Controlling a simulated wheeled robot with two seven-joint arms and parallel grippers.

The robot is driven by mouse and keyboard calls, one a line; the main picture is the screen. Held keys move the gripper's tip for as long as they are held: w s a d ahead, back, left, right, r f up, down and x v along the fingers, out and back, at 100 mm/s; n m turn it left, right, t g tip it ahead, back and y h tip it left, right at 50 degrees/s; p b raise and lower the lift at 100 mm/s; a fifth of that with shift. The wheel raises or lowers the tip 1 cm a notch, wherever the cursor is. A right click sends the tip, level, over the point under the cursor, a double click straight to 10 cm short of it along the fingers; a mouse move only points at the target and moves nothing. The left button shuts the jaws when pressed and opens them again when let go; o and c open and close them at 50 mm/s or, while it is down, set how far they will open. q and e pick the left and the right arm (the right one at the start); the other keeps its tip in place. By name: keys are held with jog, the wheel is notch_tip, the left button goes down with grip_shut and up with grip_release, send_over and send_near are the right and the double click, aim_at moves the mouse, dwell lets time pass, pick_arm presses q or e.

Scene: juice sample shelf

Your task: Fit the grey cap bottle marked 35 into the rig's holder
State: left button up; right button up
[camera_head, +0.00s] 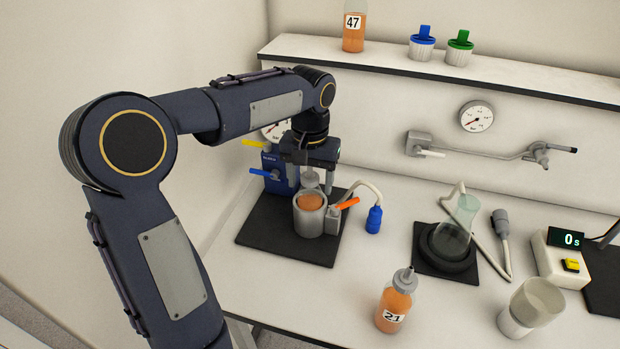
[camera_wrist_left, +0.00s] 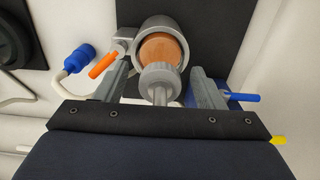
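A grey cap bottle (camera_head: 311,202) with orange juice stands in the rig's round metal holder (camera_head: 310,222). Its number is not visible. In the left wrist view the bottle's orange body (camera_wrist_left: 161,50) shows inside the holder's rim (camera_wrist_left: 139,36), with the grey cap (camera_wrist_left: 159,82) nearer the camera. My left gripper (camera_head: 310,177) is above the holder, pointing down. In the left wrist view its fingers (camera_wrist_left: 160,86) are apart on either side of the cap, with a gap on each side. My right gripper is not in view.
The rig's black base (camera_head: 260,238) carries a blue unit (camera_head: 279,180) and an orange lever (camera_head: 348,203). Bottle 21 (camera_head: 394,302) stands at the front; bottle 47 (camera_head: 354,28) is on the shelf (camera_head: 400,58).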

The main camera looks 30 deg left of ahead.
pick_arm(q)
jog(key=shift+o, duration=0.9)
notch_tip(320, 180, up, 7)
jog(key=shift+f, duration=0.1)
jog(key=shift+r, duration=0.5)
jog(key=shift+s, duration=0.15)
jog(key=s+d+f+t+h, duration=0.2)
jog(key=s+f, duration=0.3)
jog(key=s, duration=0.6)
jog(key=s+d+f+m+t+h, duration=0.1)
jog(key=s+d+f+t, duration=0.2)
jog(key=s, duration=0.7)
notch_tip(320, 180, down, 2)
jog(key=shift+s+d+f+t+h, duration=0.1)
jog(key=shift+s+d+t+h, duration=0.25)
jog(key=shift+d, duration=0.8)
